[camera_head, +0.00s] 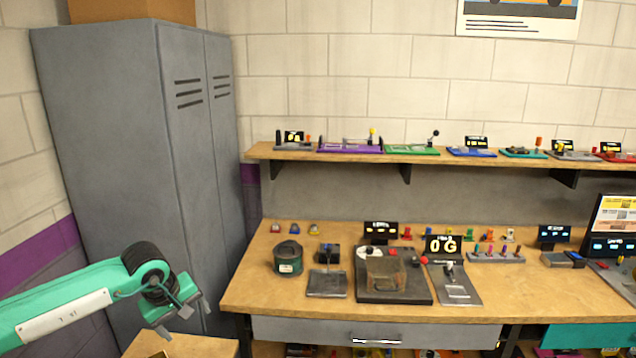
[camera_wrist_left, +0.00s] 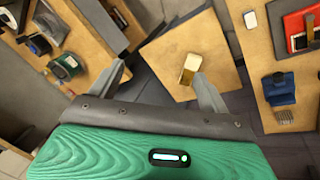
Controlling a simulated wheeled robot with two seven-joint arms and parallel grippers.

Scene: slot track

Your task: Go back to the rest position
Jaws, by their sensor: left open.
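My left gripper (camera_head: 184,318) is at the lower left of the head view, at the end of a green arm, in front of the grey locker and left of the workbench. In the left wrist view its two fingers (camera_wrist_left: 165,88) are spread apart with nothing between them touching either one. A gold-coloured block (camera_wrist_left: 190,66) lies beyond the fingers on a small wooden table top (camera_wrist_left: 180,35). A corner of that table top also shows in the head view (camera_head: 200,346). My right gripper is in neither view.
The wooden workbench (camera_head: 330,326) carries a dark green pot (camera_head: 288,258), a grey plate (camera_head: 327,284), a dark base with a brown box (camera_head: 388,272) and a "0 G" display (camera_head: 444,245). A shelf (camera_head: 275,153) with several slot tracks hangs above. A tall grey locker (camera_head: 120,150) stands at left.

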